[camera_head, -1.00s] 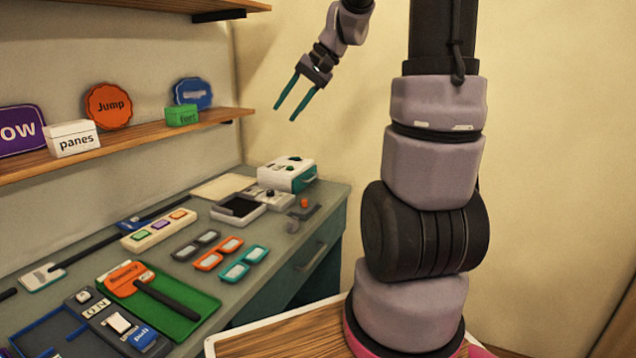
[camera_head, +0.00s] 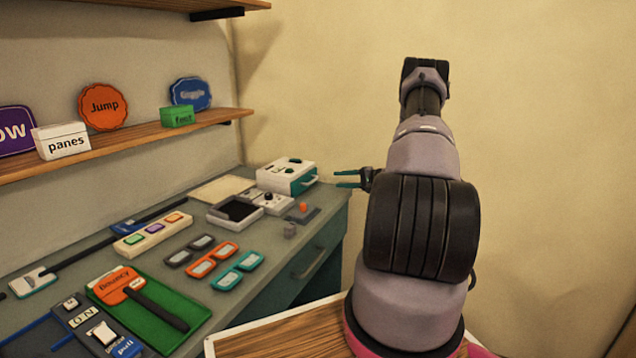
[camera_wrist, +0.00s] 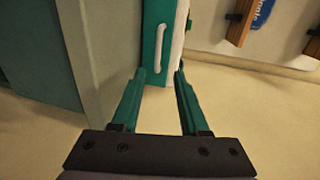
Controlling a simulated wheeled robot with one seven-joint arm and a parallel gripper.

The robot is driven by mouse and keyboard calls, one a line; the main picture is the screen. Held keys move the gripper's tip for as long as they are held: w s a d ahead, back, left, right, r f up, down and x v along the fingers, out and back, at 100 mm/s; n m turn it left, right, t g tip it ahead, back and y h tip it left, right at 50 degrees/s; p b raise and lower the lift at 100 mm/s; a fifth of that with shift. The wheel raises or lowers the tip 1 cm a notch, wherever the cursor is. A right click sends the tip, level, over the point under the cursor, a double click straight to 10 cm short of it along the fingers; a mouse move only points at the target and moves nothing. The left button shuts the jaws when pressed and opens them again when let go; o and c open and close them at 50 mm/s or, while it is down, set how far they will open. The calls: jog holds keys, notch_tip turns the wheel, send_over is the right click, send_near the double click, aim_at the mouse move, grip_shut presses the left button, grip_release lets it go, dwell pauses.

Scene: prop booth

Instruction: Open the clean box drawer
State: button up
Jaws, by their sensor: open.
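The white and teal box (camera_head: 287,175) stands at the back right end of the counter. Its drawer front is teal with a pale bar handle (camera_head: 310,182), and it looks shut. In the wrist view the teal drawer front (camera_wrist: 149,45) and white handle (camera_wrist: 159,48) lie straight ahead. My gripper (camera_head: 337,179) is open and empty, just right of the box and pointing at it. In the wrist view my gripper (camera_wrist: 159,73) has its fingertips either side of the handle's line, apparently just short of it. Any writing on the box is unreadable.
The counter (camera_head: 330,207) has its end edge close beside the gripper. A black-screened device (camera_head: 236,212) and a small grey base with an orange knob (camera_head: 303,210) stand near the box. A shelf (camera_head: 130,137) runs along the wall.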

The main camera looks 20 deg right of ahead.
jog(key=shift+w+f, duration=0.2)
jog(key=shift+f, duration=0.05)
jog(key=x, duration=1)
jog(key=shift+a, duration=0.1)
grip_shut()
dwell(1.0)
